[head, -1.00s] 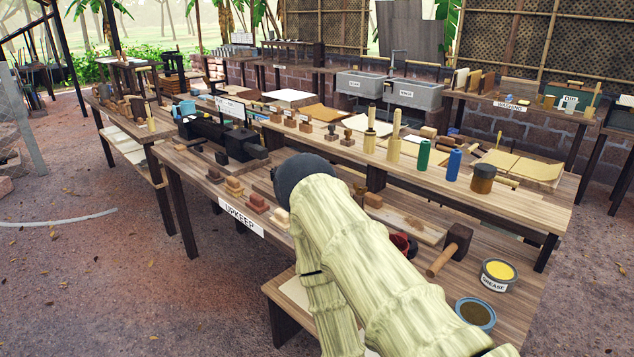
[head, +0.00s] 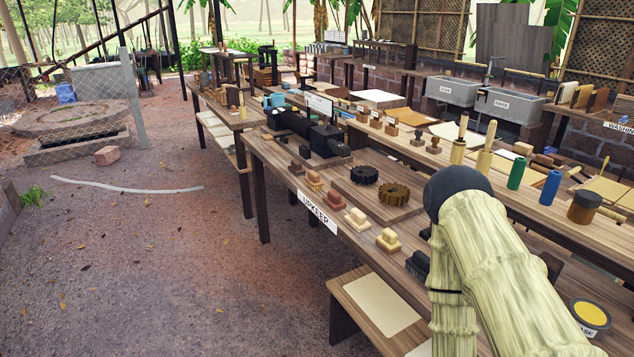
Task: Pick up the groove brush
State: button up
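I cannot single out the groove brush with certainty. A dark, brush-like piece (head: 417,265) lies on the upkeep bench (head: 290,165) and is partly hidden by my arm. A row of small knobbed blocks runs along the bench's front edge: a reddish one (head: 333,198), a cream one (head: 357,219) and a tan one (head: 388,240) among them. My arm's bent bamboo-like links cover the bench's right part. My gripper is outside the picture, below the lower edge or hidden by the arm.
Two toothed wheels, one black (head: 364,174) and one brown (head: 394,194), lie on a board. A black machine (head: 323,140) stands behind the blocks. A grease tin (head: 590,314) sits at right. A low shelf (head: 375,305) juts out below the bench. The floor at left is open.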

aim_at(313, 180)
jog(key=u, duration=0.25)
jog(key=i, duration=1.55)
jog(key=u, duration=0.1)
